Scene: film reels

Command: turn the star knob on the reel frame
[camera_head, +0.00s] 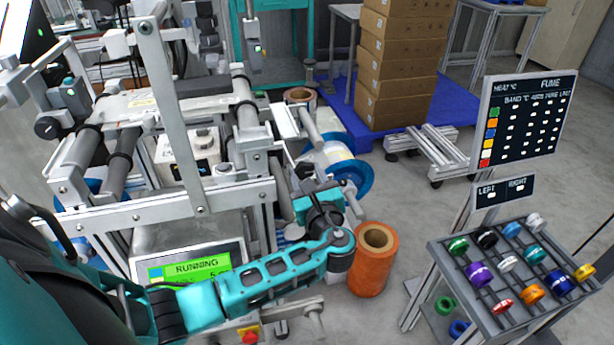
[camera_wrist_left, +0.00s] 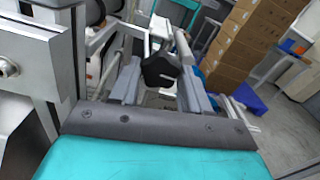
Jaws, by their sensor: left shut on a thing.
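The reel frame (camera_head: 165,212) is a grey metal-profile machine filling the left of the head view. Its post also shows at the left of the wrist view (camera_wrist_left: 65,60). My left arm reaches across the frame's front, and my left gripper (camera_head: 318,207) is at its right side. The fingertips cannot be made out clearly in the head view. In the wrist view, the black star knob (camera_wrist_left: 160,69) sits between the two grey fingers of my left gripper (camera_wrist_left: 161,82), which is shut on it. My right gripper is not in view.
An orange roll (camera_head: 368,270) stands on the floor just right of my left wrist. A blue-flanged reel (camera_head: 352,178) is behind it. A slanted rack (camera_head: 490,297) with coloured spools and a sign (camera_head: 522,118) stand at right. Stacked cartons (camera_head: 400,65) are behind.

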